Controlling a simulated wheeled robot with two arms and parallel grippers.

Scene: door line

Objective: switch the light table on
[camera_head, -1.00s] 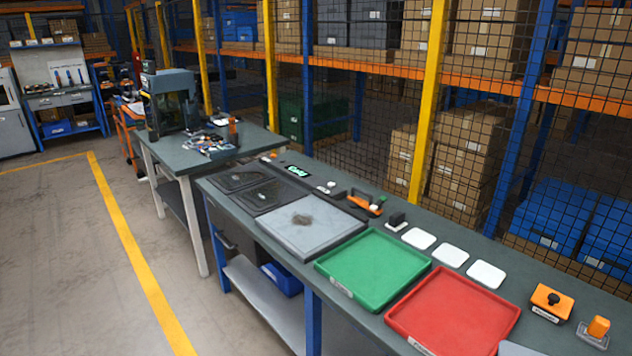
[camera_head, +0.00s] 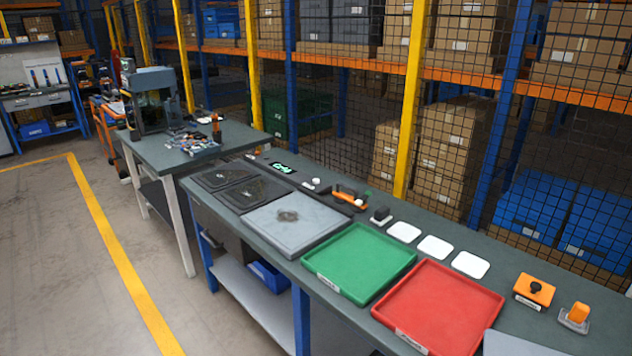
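A flat grey square panel (camera_head: 326,219), which looks like the light table, lies on the long workbench. Its face is dull grey and shows no glow, with a dark patch (camera_head: 288,216) near its middle. A small black block (camera_head: 381,215) stands behind the green tray, and an orange box with a black knob (camera_head: 535,289) stands at the right end; I cannot tell whether either is the light table's switch. Neither of my grippers is in view.
A green tray (camera_head: 318,262) and a red tray (camera_head: 410,326) lie right of the panel. Several white squares (camera_head: 435,247) lie behind them. Two dark plates (camera_head: 252,192) lie to the left. An orange-handled tool (camera_head: 346,197) lies behind. Mesh fencing runs along the bench's back; the floor at left is clear.

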